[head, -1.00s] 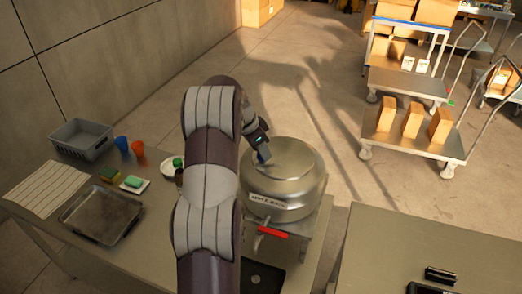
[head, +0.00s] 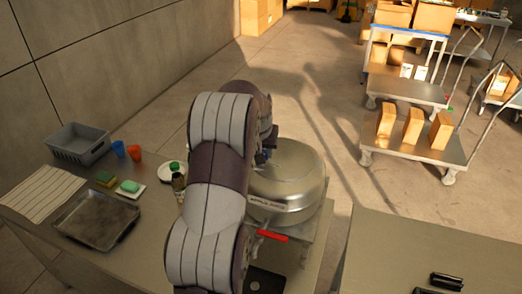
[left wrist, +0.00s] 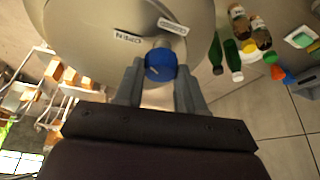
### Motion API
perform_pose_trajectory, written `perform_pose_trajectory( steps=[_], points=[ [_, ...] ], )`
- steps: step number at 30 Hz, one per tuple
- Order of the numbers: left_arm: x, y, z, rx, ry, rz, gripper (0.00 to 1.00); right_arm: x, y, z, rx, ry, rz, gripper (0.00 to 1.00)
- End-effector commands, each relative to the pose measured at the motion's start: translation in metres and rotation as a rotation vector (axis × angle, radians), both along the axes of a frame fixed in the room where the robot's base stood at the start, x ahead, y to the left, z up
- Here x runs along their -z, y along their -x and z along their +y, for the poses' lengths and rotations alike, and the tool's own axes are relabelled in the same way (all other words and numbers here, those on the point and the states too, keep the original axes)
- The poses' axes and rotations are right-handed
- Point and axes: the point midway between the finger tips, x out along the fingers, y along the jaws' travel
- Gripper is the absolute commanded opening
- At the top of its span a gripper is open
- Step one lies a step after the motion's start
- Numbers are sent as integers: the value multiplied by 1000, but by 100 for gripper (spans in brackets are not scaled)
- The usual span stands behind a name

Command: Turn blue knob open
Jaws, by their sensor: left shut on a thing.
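The blue knob (left wrist: 160,65) shows in the left wrist view on top of the round metal vessel (left wrist: 85,30). The two grey fingers of my left gripper (left wrist: 159,78) are on either side of the knob, shut on it. Two white labels with dark print (left wrist: 128,37) lie on the vessel's top near the knob. In the head view the vessel (head: 290,185) stands on the table, and my arm hides its left side and most of my left gripper. My right gripper is not in view.
A red lever (head: 272,236) sticks out below the vessel. Left on the table are a grey basket (head: 78,143), cups, sponges, a metal tray (head: 97,220) and a striped cloth (head: 40,190). Carts with boxes (head: 412,150) stand at the back right.

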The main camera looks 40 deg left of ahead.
Motion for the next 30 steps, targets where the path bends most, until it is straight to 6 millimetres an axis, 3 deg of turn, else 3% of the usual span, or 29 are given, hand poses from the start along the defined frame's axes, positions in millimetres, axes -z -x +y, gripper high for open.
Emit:
perform_pose_trajectory(
  steps=[1,15,30],
  points=[
    [8,2,-3,-38,6,15,8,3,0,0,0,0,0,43],
    [9,0,-4,-435,6,15,8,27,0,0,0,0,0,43],
    [8,0,-4,-614,7,18,8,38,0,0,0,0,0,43]
  ],
)
